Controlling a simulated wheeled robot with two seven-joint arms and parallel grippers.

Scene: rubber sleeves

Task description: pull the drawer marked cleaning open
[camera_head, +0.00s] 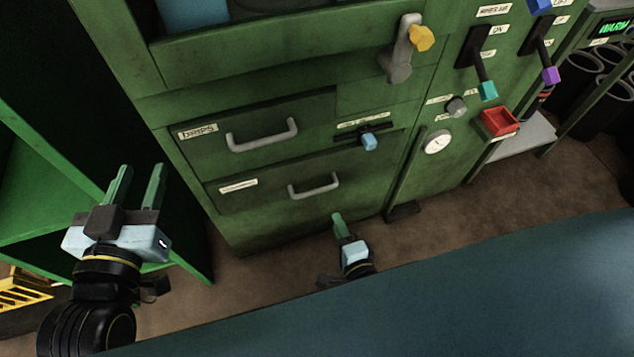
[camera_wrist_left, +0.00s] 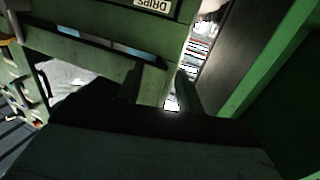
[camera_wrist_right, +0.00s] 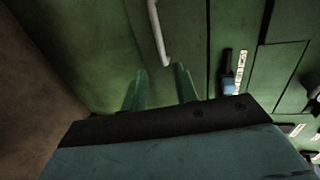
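The lower drawer (camera_head: 265,196) of the green cabinet is shut. Its white label (camera_head: 238,186) is too small to read; the drawer above is marked DRIPS. The lower drawer's grey bar handle (camera_head: 314,190) is free of any gripper. My right gripper (camera_head: 338,218) is below that handle, apart from it. In the right wrist view its two green fingers (camera_wrist_right: 160,78) are spread and empty, with a pale bar handle (camera_wrist_right: 161,38) ahead, between the line of the fingertips. My left gripper (camera_head: 138,172) is open and empty, left of the cabinet front.
The upper DRIPS drawer (camera_head: 220,125) is shut, with its own handle (camera_head: 262,135). A blue-knobbed latch (camera_head: 369,141) sits right of it. Levers, a gauge (camera_head: 437,142) and a red tray (camera_head: 499,122) are further right. A green open shelf (camera_head: 40,190) stands left. A blue surface fills the front right.

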